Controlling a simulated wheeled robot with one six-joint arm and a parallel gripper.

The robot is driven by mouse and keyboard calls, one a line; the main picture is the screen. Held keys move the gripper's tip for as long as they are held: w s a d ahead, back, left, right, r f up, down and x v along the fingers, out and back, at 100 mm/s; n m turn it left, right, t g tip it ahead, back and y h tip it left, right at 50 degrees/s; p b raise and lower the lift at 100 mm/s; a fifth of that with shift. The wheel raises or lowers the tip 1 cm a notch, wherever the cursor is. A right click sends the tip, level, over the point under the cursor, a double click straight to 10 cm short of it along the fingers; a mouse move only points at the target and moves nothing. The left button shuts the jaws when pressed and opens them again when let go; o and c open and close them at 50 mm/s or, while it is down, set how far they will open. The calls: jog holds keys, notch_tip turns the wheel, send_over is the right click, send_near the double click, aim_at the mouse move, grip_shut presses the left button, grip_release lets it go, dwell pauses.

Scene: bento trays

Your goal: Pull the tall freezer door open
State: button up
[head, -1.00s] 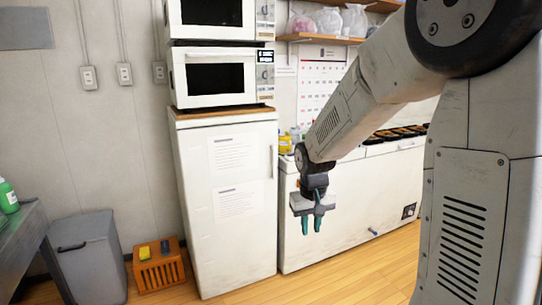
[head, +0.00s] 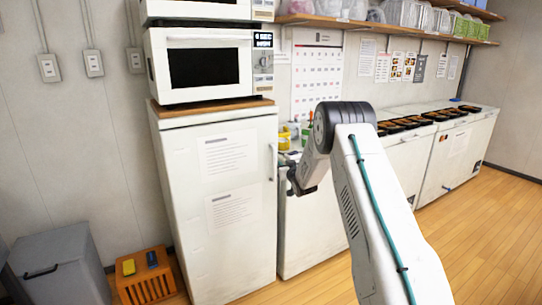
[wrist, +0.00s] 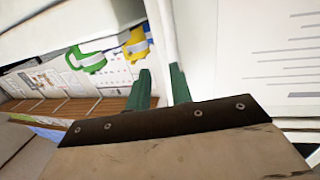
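The tall white freezer (head: 215,215) stands upright in the head view with its door shut. Two printed sheets are on the door. Its slim vertical handle (head: 272,162) is at the door's right edge. My gripper (head: 283,176) is beside the handle at about its height, and its fingers are mostly hidden there. In the wrist view my gripper (wrist: 163,82) has its two green fingers apart, with a white upright strip between and beyond them. I cannot tell whether they touch the handle. The freezer door (wrist: 235,45) and its sheet fill the right of that view.
Two microwaves stand on the freezer's wooden top, the lower one (head: 208,65) in full view. A low white chest freezer (head: 310,235) is to the right. An orange crate (head: 146,278) and a grey bin (head: 58,268) are at the left. The floor in front is clear.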

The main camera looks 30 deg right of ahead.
aim_at(275, 157)
jog(key=shift+w+a+r+t, duration=0.25)
jog(key=shift+w+a, duration=0.2)
jog(key=shift+w, duration=0.15)
jog(key=shift+w+a+r+t, duration=0.2)
jog(key=shift+w+a, duration=0.2)
jog(key=shift+w, duration=0.15)
jog(key=w, duration=0.4)
jog(key=w+d, duration=0.1)
jog(key=shift+w, duration=0.4)
grip_shut()
jog(key=shift+s+d, duration=0.1)
jog(key=shift+d, duration=0.05)
